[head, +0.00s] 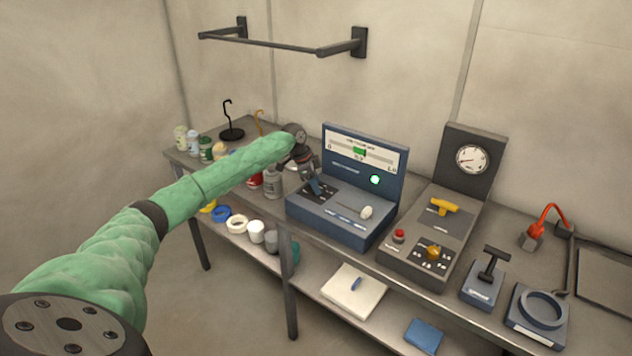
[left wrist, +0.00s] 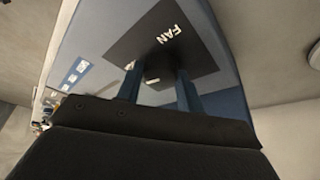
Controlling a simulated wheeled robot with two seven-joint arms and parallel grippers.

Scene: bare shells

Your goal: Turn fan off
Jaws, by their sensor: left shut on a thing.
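The blue console (head: 335,223) stands on the bench with an upright back panel carrying a scale with a green marker and a lit pale green lamp (head: 375,180). In the left wrist view its dark plate (left wrist: 195,40) reads "FAN", with a small black fan switch (left wrist: 157,68) on it. My left gripper (head: 317,187) reaches down onto the left part of the console. Its two blue fingers stand on either side of the switch and are shut on it. The gripper hides the switch in the head view. My right gripper is not in view.
A white-tipped lever (head: 366,212) sits on the console's right part. A grey console (head: 430,235) with a gauge, yellow handle and red button stands to the right. Bottles (head: 206,149) stand at left. A wall rail (head: 280,43) hangs above.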

